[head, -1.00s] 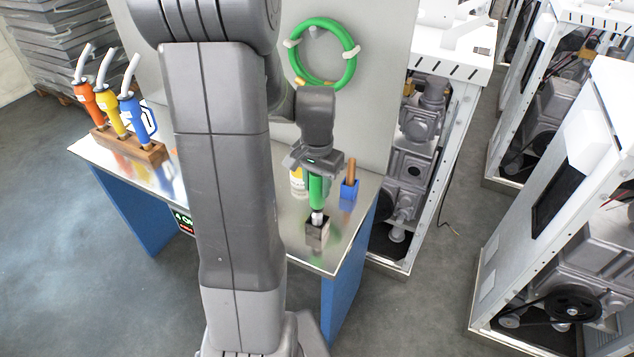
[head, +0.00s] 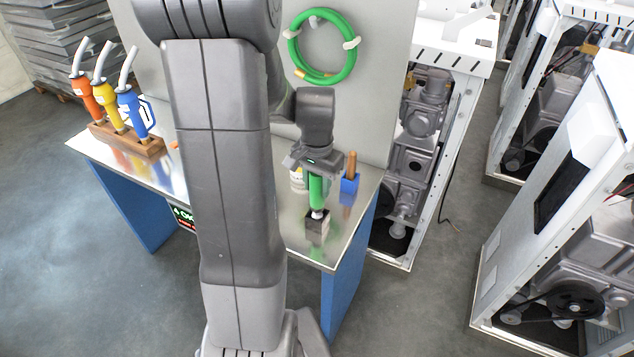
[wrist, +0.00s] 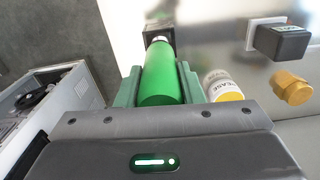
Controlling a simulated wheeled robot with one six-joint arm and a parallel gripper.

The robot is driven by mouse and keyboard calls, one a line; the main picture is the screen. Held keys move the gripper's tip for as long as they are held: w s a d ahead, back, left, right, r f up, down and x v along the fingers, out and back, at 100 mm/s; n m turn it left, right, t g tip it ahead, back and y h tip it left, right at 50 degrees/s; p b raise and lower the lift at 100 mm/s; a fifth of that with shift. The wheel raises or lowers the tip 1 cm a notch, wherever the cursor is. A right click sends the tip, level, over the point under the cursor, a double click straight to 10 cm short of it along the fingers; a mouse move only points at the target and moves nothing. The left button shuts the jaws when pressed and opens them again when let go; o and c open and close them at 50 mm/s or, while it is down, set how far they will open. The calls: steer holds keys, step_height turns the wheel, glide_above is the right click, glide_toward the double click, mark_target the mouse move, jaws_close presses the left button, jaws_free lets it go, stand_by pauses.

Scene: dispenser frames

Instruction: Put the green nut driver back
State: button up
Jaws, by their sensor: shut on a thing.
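The green nut driver (head: 316,192) is upright in my gripper (head: 316,174), which is shut around its green handle. Its short silver shank shows just below the handle, and its lower end goes into the top of a small dark square holder (head: 317,226) on the bench. In the wrist view the green handle (wrist: 162,84) lies between both fingers, with the dark holder (wrist: 158,36) at its far end. How deep the shank sits inside the holder is hidden.
A blue block with a wooden handle (head: 350,183) stands right of the driver. A white and yellow grease container (wrist: 221,85) stands close beside the gripper. Orange, yellow and blue nozzles stand in a wooden rack (head: 153,148) at left. A green hose (head: 348,66) hangs behind.

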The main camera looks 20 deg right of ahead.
steer(key=shift+f+b, duration=0.6)
steer(key=shift+f, duration=0.3)
steer(key=o, duration=1.2)
steer(key=shift+c, duration=0.2)
step_height(320, 180, up, 14)
steer(key=shift+f, duration=0.15)
step_height(320, 180, down, 13)
steer(key=shift+f, duration=0.2)
steer(key=shift+r+p, duration=0.25)
steer(key=shift+p, duration=0.05)
